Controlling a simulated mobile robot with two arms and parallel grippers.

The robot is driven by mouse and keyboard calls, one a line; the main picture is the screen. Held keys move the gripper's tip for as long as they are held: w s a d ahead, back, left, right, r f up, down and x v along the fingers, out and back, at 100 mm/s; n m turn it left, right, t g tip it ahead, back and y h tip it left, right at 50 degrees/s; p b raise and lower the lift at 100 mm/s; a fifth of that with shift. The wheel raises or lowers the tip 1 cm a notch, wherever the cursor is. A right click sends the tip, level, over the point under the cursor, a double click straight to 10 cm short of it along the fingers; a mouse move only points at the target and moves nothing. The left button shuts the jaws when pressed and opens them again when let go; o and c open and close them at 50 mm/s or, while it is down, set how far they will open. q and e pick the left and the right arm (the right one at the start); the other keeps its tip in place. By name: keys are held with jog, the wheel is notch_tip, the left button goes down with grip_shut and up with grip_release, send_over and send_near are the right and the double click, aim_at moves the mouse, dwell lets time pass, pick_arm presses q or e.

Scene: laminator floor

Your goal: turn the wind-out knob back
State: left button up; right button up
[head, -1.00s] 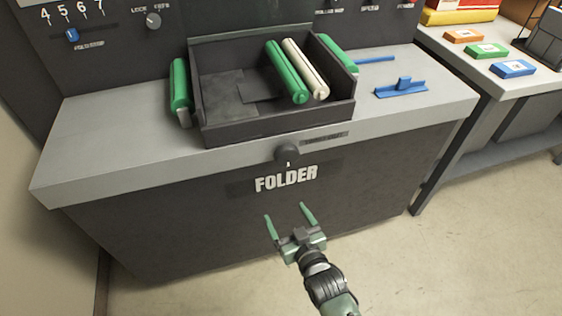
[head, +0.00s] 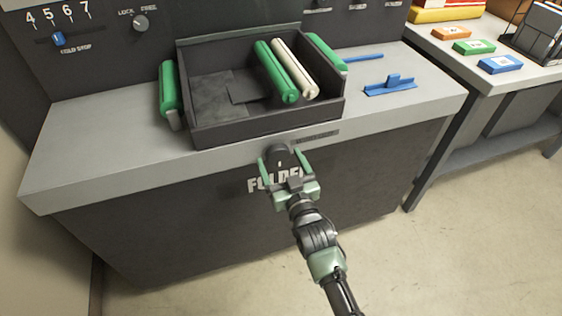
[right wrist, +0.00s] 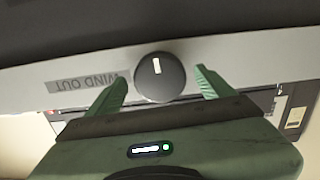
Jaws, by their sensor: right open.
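The wind-out knob (head: 279,154) is a round dark knob on the front edge of the grey folder bench, below the dark tray. In the right wrist view the knob (right wrist: 160,77) shows a white mark near its top, and a "WIND OUT" label (right wrist: 86,82) appears upside down beside it. My right gripper (head: 283,164) is open, with its green fingers on either side of the knob. In the right wrist view there is a gap between each finger and the knob. My left gripper is not in view.
The dark tray (head: 220,133) on the bench (head: 95,135) holds a green roller (head: 276,72) and a cream roller (head: 295,70). A blue tool (head: 390,86) lies to the right. A side table (head: 475,81) bears small coloured boxes. Open floor lies in front.

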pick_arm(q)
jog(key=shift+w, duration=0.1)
pick_arm(e)
jog(key=shift+c, duration=0.5)
jog(key=c, duration=1.3)
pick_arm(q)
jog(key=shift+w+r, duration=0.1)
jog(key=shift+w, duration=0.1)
pick_arm(e)
jog(key=shift+o, duration=0.2)
